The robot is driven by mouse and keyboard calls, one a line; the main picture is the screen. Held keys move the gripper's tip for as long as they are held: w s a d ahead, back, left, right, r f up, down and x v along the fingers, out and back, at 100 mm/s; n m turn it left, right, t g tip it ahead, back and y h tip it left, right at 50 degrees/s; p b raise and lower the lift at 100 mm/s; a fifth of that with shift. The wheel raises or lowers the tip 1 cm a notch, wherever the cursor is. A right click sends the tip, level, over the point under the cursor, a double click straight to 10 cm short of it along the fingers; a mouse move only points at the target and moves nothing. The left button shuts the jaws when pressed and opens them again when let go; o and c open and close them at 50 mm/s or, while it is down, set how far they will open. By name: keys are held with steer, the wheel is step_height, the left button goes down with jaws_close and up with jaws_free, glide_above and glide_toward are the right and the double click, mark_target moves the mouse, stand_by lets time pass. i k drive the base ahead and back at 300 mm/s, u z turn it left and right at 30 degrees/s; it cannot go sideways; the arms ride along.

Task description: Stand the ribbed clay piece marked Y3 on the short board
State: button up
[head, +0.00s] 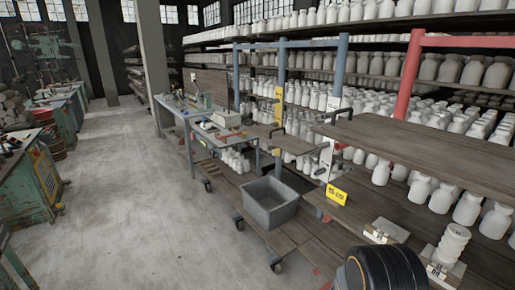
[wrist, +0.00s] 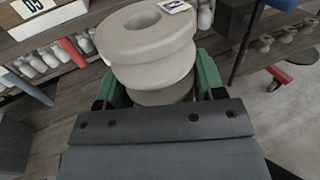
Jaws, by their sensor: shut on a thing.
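In the wrist view my gripper (wrist: 160,85) is shut on a pale grey ribbed clay piece (wrist: 148,42), with a green finger on each side. The piece has wide stacked rings and a hole in its top. A small white tag on its top is too cut off and blurred to read. A white labelled block or board end (wrist: 45,20) shows at the upper left, apart from the piece. In the head view another pale ribbed piece (head: 452,243) stands upright on a small labelled board (head: 440,268). A second labelled board (head: 386,231) is left of it. Their marks are unreadable. My gripper is outside the head view.
A grey bin (head: 270,208) stands on a low plank left of the boards. A yellow sign (head: 336,194) is near them. Shelves with many white jars (head: 467,208) fill the right side. A wooden shelf (head: 420,145) overhangs the area. Open floor (head: 130,200) lies left.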

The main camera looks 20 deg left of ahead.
mark_target(293, 143)
steer(key=u, duration=0.9)
steer(key=i, duration=0.8)
steer(key=u, duration=0.9)
steer(key=i, duration=1.5)
steer(key=z, duration=0.2)
